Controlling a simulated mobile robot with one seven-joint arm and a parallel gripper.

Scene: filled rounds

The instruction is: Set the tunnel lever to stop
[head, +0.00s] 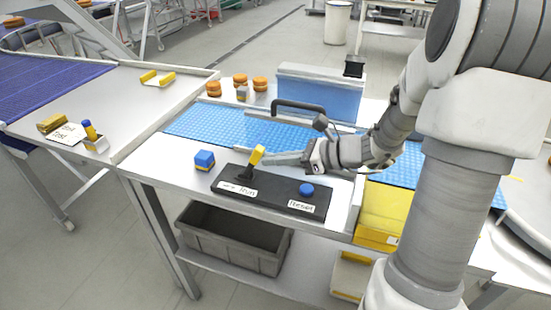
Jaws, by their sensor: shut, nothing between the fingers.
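A yellow-handled lever (257,156) stands on a black control panel (270,197) on the white table and leans to the right. A label in front of it (237,188) seems to read "Run" on its right part; its left part is too small to read. My gripper (270,157) is shut and empty, just right of the yellow handle. I cannot tell whether the fingers touch it. A blue button (307,190) with a "Reset" label (301,206) is on the panel's right part.
A grey bin (230,240) is below.

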